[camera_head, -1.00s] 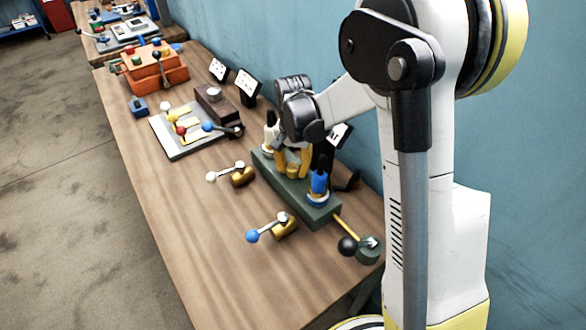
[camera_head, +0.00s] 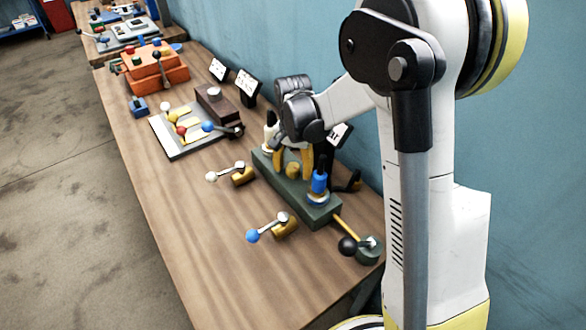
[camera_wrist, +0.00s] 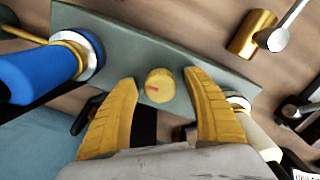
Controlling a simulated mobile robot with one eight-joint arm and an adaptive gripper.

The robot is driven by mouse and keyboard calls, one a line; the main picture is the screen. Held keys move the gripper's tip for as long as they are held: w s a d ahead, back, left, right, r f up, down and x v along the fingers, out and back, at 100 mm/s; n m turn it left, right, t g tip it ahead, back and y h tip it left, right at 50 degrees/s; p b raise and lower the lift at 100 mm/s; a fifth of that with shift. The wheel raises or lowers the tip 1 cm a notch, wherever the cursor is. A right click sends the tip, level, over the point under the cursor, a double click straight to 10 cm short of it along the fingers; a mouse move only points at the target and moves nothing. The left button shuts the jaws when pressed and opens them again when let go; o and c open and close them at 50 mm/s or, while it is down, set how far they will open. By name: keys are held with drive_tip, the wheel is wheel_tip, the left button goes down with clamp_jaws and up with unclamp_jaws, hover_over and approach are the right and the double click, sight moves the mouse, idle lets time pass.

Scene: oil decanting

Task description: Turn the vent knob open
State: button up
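The vent knob is a small round yellow knob (camera_wrist: 160,86) with a red mark on its face. It stands on a grey-green block (camera_head: 318,212), between a blue bottle-like part (camera_head: 320,181) and a white one (camera_head: 270,131). My gripper (camera_wrist: 165,95) has yellow fingers, spread apart on either side of the knob in the wrist view, with gaps to it. In the head view, my gripper (camera_head: 292,163) is over the block, and the knob shows between its fingers. The blue part (camera_wrist: 38,73) is at the left in the wrist view.
Two brass valves with levers, one white-tipped (camera_head: 212,177) and one blue-tipped (camera_head: 252,236), stand in front of the block. A black-balled lever (camera_head: 348,246) is at its right end. A tray with coloured balls (camera_head: 181,148) lies farther left. The table's front strip is clear.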

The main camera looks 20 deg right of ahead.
sight(293, 166)
drive_tip(key=shift+r, duration=0.15)
wheel_tip(293, 166, up, 12)
idle(0.4)
